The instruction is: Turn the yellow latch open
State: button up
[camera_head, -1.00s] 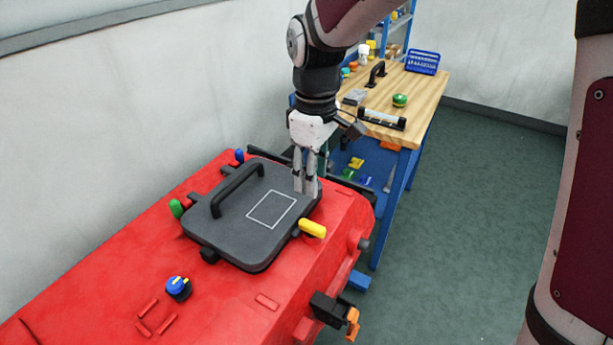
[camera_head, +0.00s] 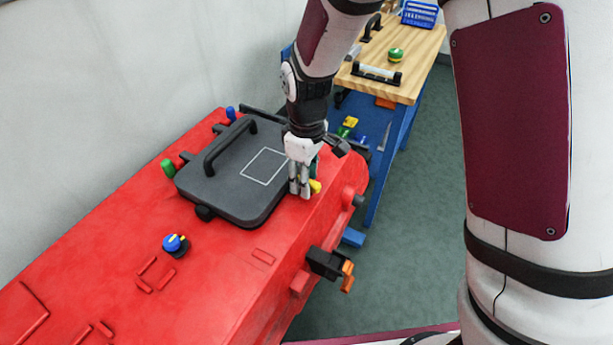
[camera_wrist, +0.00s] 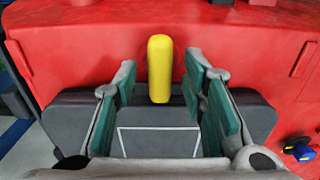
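The yellow latch (camera_head: 315,187) is at the right edge of the dark grey lid (camera_head: 222,193) on the red tank, partly hidden behind my fingers in the head view. In the wrist view the yellow latch (camera_wrist: 160,68) stands upright in the picture, pointing away from the lid (camera_wrist: 70,118). My gripper (camera_head: 301,190) points down at the latch. In the wrist view the green-padded fingers of my gripper (camera_wrist: 160,76) are apart, one on each side of the latch, with a visible gap on both sides. The latch's base is hard to see.
The red tank (camera_head: 100,255) carries a green knob (camera_head: 168,168), a blue knob (camera_head: 174,243) and a black handle (camera_head: 230,145) on the lid. A black and orange fitting (camera_head: 330,268) sticks out at its side. A wooden workbench (camera_head: 415,70) stands behind.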

jog(key=shift+f, duration=0.1)
grip_shut()
jog(key=shift+m, duration=0.3)
jog(key=m+p, duration=0.1)
jog(key=m, duration=0.2)
jog(key=shift+m+p, duration=0.35)
jog(key=shift+m, duration=0.05)
jog(key=m+p, duration=0.1)
jog(key=m, duration=0.3)
jog(key=shift+s+m+p, duration=0.1)
jog(key=shift+m+p, duration=0.2)
jog(key=shift+p, duration=0.1)
jog(key=m+p, duration=0.1)
jog(key=m, duration=0.3)
jog(key=shift+p, duration=0.4)
jog(key=shift+m+p, duration=0.85)
jog(key=shift+m, duration=1.55)
